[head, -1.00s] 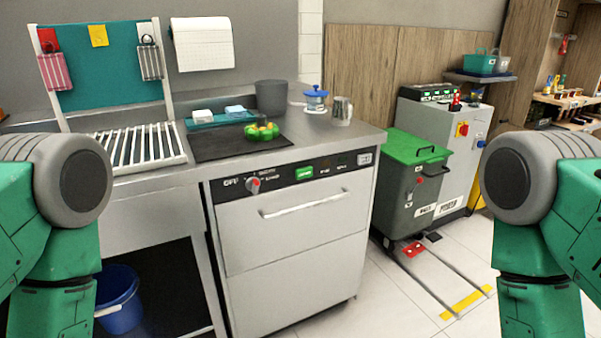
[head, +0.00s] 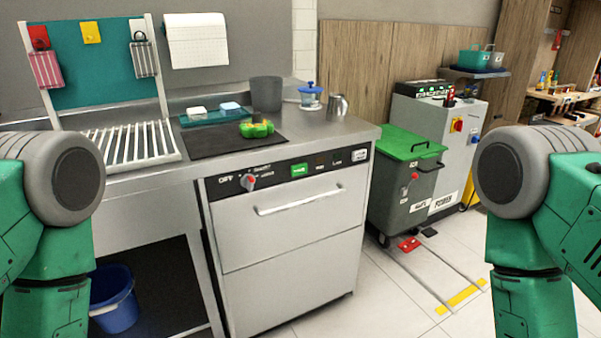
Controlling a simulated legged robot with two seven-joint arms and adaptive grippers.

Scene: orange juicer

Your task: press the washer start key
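The washer (head: 285,235) is a steel front-loading unit under the counter, its door shut, with a long handle (head: 300,201). Its black control panel (head: 340,163) runs along the top edge. On the panel are a red and grey dial (head: 249,181) by the word OFF, a lit green key (head: 299,170) and a pale key (head: 360,155) at the right end. The small lettering is too blurred to read. My two arms show at the left and right picture edges, away from the washer. Neither gripper is in view.
The counter holds a black mat (head: 215,142) with green sponge-like things (head: 257,129), a drying rack (head: 125,146), a grey pot (head: 266,94) and a metal jug (head: 337,107). A green-lidded bin (head: 400,185) stands right of the washer. A blue bucket (head: 115,300) sits lower left.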

